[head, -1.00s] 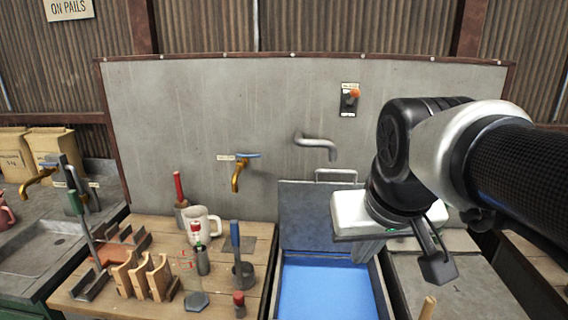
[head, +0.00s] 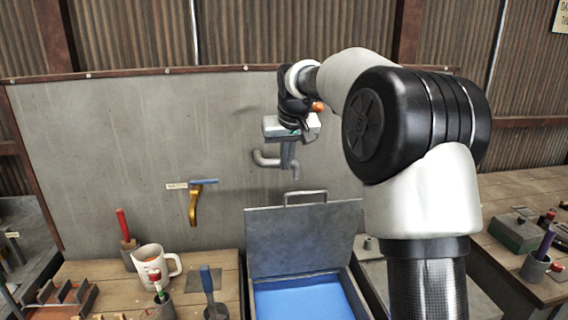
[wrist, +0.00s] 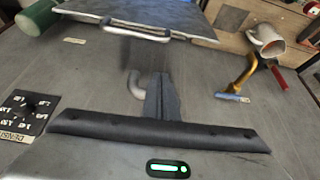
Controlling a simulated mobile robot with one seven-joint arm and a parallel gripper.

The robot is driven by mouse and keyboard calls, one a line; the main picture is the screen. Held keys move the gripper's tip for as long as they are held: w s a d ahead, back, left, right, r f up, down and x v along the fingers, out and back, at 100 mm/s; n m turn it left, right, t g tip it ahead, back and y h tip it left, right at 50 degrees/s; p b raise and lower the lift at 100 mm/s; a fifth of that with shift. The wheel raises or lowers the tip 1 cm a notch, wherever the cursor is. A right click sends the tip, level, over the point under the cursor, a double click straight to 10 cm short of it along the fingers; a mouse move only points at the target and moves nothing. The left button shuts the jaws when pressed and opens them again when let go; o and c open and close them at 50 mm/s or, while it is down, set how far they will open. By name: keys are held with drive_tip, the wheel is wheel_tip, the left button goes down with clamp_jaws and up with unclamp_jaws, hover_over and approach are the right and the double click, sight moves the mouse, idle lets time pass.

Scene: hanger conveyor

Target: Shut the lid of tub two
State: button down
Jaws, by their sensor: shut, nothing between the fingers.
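A tub (head: 305,297) with a blue inside stands at the bottom centre of the head view. Its grey lid (head: 300,238) is raised and leans back, with a metal bar handle (head: 305,197) along its top edge. No number on it is readable, so I cannot tell whether it is tub two. The lid (wrist: 150,14) and its handle (wrist: 120,25) also show at the top of the wrist view. My gripper (head: 289,167) is shut and empty, pointing down above the handle and apart from it. Its fingers (wrist: 158,80) show in front of the wall in the wrist view.
A grey spout (head: 265,160) projects from the back wall close to my gripper. A brass tap (head: 194,205) is further left. A white mug (head: 152,262) and several tools stand on the wooden bench at left. Another bench with a green box (head: 516,232) is at right.

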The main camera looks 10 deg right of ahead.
sight(286, 198)
wheel_tip(286, 198, down, 7)
drive_tip(key=shift+f+p, duration=0.1)
drive_tip(key=shift+p, duration=0.2)
drive_tip(key=shift+s, duration=0.25)
drive_tip(key=shift+f, duration=0.2)
